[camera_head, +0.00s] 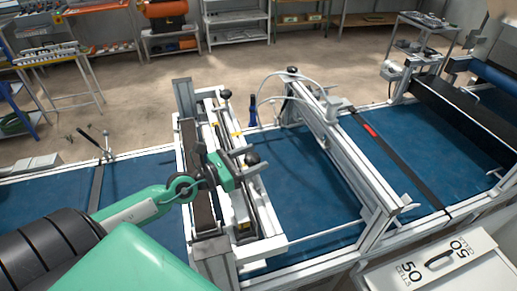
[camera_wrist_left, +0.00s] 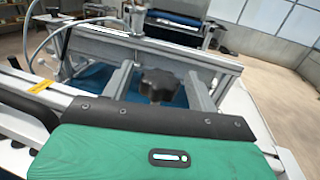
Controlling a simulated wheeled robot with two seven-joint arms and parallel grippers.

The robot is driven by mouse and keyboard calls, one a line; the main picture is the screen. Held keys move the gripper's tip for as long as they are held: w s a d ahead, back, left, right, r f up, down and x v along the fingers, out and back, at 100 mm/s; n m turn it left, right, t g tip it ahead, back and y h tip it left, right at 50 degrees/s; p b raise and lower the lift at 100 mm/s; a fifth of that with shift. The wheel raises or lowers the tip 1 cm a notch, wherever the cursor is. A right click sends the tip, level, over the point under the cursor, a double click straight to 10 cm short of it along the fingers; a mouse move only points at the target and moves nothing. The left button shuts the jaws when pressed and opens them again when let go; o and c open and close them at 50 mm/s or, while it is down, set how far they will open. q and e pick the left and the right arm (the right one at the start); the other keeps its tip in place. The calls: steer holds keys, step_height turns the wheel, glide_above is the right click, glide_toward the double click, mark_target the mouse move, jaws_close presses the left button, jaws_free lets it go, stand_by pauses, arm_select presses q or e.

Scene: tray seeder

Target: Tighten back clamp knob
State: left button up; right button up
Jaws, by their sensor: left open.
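A black clamp knob (camera_head: 252,158) stands on the near part of the seeder's cross rail assembly (camera_head: 240,192). In the left wrist view a dark lobed knob (camera_wrist_left: 160,85) shows just beyond the green gripper body. A second black knob (camera_head: 225,94) sits at the far end of the same assembly, and a third (camera_head: 292,70) tops the frame to the right. I cannot tell which of them is the back one. My left gripper (camera_head: 232,168) is open, just left of the near knob; contact cannot be made out. My right gripper is not in view.
The blue conveyor bed (camera_head: 310,185) runs across under the metal frames. A tall metal gantry (camera_head: 345,150) stands to the right of the assembly. A blue upright piece (camera_head: 253,110) stands between them. A panel marked 50 (camera_head: 435,262) lies at the lower right.

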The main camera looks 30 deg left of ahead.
arm_select(q)
steer(key=shift+p+x, duration=0.5)
steer(key=shift+x, duration=0.7)
steer(key=shift+c, duration=0.2)
steer(key=shift+f, duration=0.1)
steer(key=c, duration=1)
